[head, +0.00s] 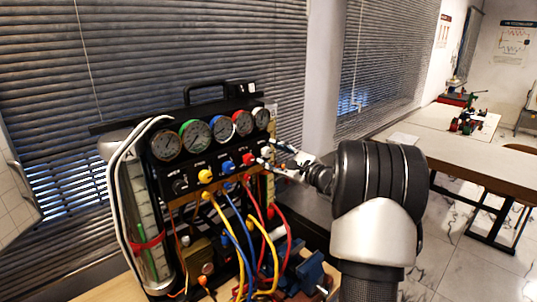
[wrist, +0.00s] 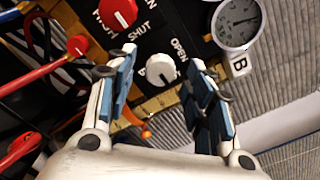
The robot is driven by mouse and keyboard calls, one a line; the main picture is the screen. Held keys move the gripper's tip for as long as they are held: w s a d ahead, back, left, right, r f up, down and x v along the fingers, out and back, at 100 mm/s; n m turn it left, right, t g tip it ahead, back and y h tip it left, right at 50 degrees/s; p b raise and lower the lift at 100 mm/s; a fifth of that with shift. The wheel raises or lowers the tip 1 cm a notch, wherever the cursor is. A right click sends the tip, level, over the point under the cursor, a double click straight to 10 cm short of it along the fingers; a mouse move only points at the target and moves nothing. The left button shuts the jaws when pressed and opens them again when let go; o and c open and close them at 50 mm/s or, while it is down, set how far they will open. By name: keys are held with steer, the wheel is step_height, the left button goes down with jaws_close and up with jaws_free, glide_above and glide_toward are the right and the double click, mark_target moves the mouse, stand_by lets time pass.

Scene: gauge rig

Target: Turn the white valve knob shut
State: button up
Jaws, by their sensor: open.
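My gripper (wrist: 160,62) is open, with one blue-padded finger on each side of the knob. A gap shows between the knob and each finger in the picture; I cannot tell the depth. In the head view my gripper (head: 279,161) is at the right end of the gauge rig (head: 222,160), and the knob is hard to make out there.
A red knob (wrist: 117,14) is up and to the left of the white one. A round gauge (wrist: 237,22) is above right. Red hoses (wrist: 40,77) run at the left. In the head view several coloured hoses (head: 245,235) hang before the rig. A table (head: 480,150) stands at right.

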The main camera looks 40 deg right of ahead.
steer(key=s, duration=0.9)
steer(key=shift+s+d, duration=0.35)
steer(key=w+a+n+g+y, duration=0.2)
steer(key=a+n+g+y, duration=0.3)
steer(key=a, duration=1.1)
steer(key=s+a+f+n+g+y, duration=0.1)
steer(key=s+a+n+g, duration=0.2)
steer(key=a, duration=0.6)
steer(key=s+a+f+n+g, duration=0.15)
steer(key=s+a+n, duration=0.3)
steer(key=a, duration=0.45)
steer(key=s+a+f+n+g+h, duration=0.1)
steer(key=s+a+f+n+g, duration=0.1)
steer(key=s+a+n+g, duration=0.35)
steer(key=s+d+f+n+t+h, duration=0.1)
steer(key=s+f+n+h, duration=0.2)
steer(key=s, duration=1.1)
steer(key=shift+s+d+n+t+h, duration=0.15)
steer(key=shift+d+n+t+h, duration=0.2)
steer(key=shift+n+h, duration=1.85)
